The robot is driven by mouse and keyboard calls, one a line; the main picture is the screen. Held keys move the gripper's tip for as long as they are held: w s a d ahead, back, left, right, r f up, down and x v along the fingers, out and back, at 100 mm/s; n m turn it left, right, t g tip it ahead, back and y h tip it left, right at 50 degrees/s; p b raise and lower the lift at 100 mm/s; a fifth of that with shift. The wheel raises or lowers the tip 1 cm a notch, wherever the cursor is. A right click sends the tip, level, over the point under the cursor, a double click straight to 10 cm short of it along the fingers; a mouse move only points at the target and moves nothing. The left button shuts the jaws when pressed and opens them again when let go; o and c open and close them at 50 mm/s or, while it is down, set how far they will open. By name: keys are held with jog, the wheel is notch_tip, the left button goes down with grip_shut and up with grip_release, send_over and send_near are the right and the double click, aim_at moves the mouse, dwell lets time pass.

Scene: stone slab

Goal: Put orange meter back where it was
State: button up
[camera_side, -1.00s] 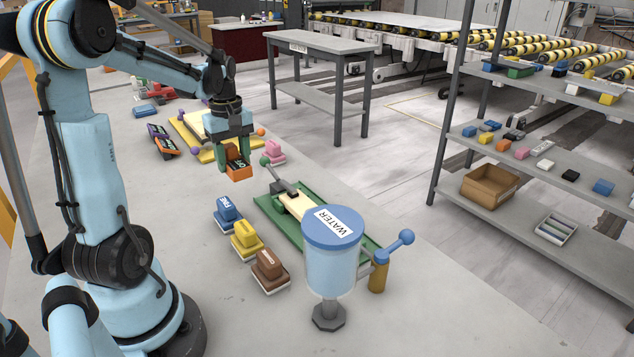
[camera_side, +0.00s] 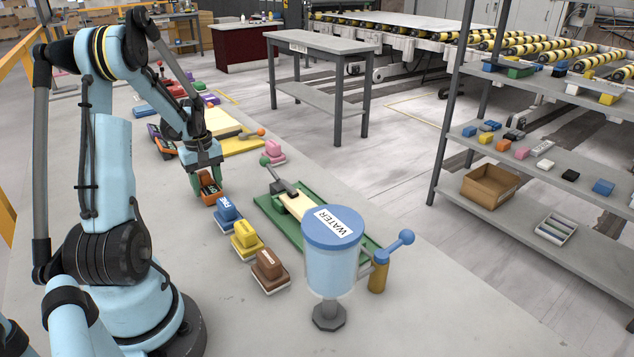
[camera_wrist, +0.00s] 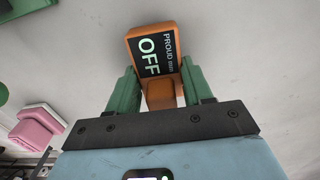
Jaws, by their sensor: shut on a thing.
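The orange meter (camera_side: 209,199) is held low over the slab (camera_side: 165,235), just behind the blue block; I cannot tell whether it touches the slab. In the wrist view the meter (camera_wrist: 133,40) has a dark screen reading "PROUD mm" and "OFF", and an orange grip. My gripper (camera_side: 208,181) points down with its green fingers shut on that grip; the fingers (camera_wrist: 160,88) also show on both sides of it in the wrist view.
Blue (camera_side: 227,211), yellow (camera_side: 246,238) and brown (camera_side: 269,268) blocks stand in a row in front of the meter. A green fixture (camera_side: 290,235), a WATER container (camera_side: 332,265) and a pink block (camera_side: 274,150) stand to the right. Bare slab lies to the left of the row.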

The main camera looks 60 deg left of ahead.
aim_at(205, 174)
jog(key=shift+f, duration=0.3)
jog(key=o, duration=1.2)
jog(key=shift+o, duration=0.2)
jog(key=shift+r, duration=0.1)
notch_tip(205, 174, up, 12)
jog(key=shift+f, duration=0.15)
jog(key=w+d+r+m+t+y, duration=0.1)
jog(key=w+d+m, duration=0.25)
jog(key=d, duration=0.45)
jog(key=w+d+r+m+t, duration=0.15)
jog(key=d+m, duration=0.25)
jog(key=d, duration=0.4)
jog(key=w+d+r+m+t+y, duration=0.15)
jog(key=w+d+m, duration=0.25)
jog(key=d, duration=0.4)
jog(key=s+d+f+m+t+h, duration=0.2)
jog(key=d+m, duration=0.4)
jog(key=d, duration=0.5)
jog(key=shift+d+f+t, duration=0.25)
jog(key=shift+f+t, duration=0.1)
jog(key=shift+t, duration=0.25)
